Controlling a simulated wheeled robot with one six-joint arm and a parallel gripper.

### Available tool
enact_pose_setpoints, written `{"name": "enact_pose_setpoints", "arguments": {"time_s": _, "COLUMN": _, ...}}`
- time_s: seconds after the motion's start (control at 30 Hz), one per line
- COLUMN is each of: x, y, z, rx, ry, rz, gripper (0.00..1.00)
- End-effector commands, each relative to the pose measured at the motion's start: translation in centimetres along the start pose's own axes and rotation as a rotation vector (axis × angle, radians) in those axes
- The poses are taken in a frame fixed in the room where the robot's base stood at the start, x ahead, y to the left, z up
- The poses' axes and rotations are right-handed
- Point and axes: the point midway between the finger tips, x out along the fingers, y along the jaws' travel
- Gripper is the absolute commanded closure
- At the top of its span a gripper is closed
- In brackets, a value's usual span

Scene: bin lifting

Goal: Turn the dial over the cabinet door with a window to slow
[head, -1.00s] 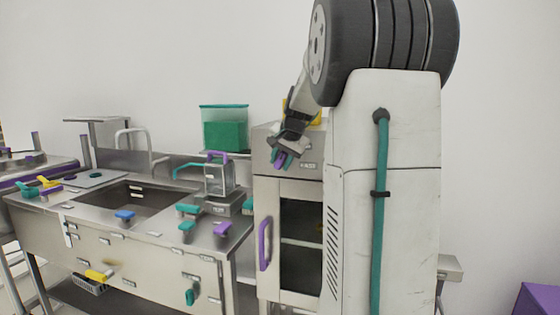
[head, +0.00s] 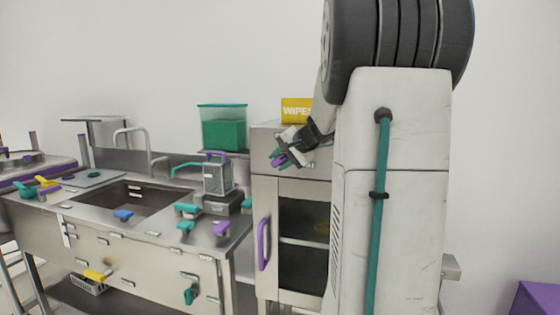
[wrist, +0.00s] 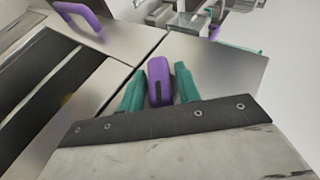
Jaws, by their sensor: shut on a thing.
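The steel cabinet (head: 263,190) has a door with a dark window (head: 303,255) and a purple door handle (head: 263,243). Above the door, on the cabinet's front panel, is the purple dial (wrist: 159,82). My gripper (head: 280,159) is at this panel, reaching in from the right with its wrist tilted. In the wrist view its teal fingers stand on both sides of the purple dial, shut on it. The dial's marks, including slow, cannot be read, and the gripper partly hides the dial in the head view.
A yellow wipes box (head: 295,110) stands on the cabinet top. My own arm and body hide the right of the cabinet.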

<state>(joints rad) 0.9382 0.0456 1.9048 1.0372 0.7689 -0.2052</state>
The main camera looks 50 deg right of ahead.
Motion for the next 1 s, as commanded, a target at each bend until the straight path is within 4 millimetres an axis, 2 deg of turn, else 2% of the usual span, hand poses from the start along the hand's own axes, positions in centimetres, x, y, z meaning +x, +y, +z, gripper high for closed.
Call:
{"name": "enact_pose_setpoints", "arguments": {"time_s": 0.03, "x": -0.3, "y": -0.3, "z": -0.6, "rx": -0.002, "ry": 0.018, "rz": -0.004, "gripper": 0.90}}
{"name": "enact_pose_setpoints", "arguments": {"time_s": 0.23, "x": -0.3, "y": -0.3, "z": -0.6, "rx": -0.002, "ry": 0.018, "rz": -0.003, "gripper": 0.90}}
{"name": "enact_pose_setpoints", "arguments": {"time_s": 0.27, "x": -0.3, "y": -0.3, "z": -0.6, "rx": -0.002, "ry": 0.018, "rz": -0.003, "gripper": 0.58}}
{"name": "enact_pose_setpoints", "arguments": {"time_s": 0.3, "x": -0.3, "y": -0.3, "z": -0.6, "rx": -0.002, "ry": 0.017, "rz": -0.003, "gripper": 0.56}}
{"name": "enact_pose_setpoints", "arguments": {"time_s": 0.67, "x": -0.2, "y": -0.2, "z": -0.1, "rx": -0.003, "ry": 0.006, "rz": -0.002, "gripper": 0.56}}
{"name": "enact_pose_setpoints", "arguments": {"time_s": 0.77, "x": -1.1, "y": -0.2, "z": -0.2, "rx": -0.002, "ry": 0.009, "rz": -0.002, "gripper": 0.56}}
{"name": "enact_pose_setpoints", "arguments": {"time_s": 1.0, "x": -5.3, "y": -0.1, "z": -0.3, "rx": -0.001, "ry": 0.013, "rz": -0.001, "gripper": 0.56}}
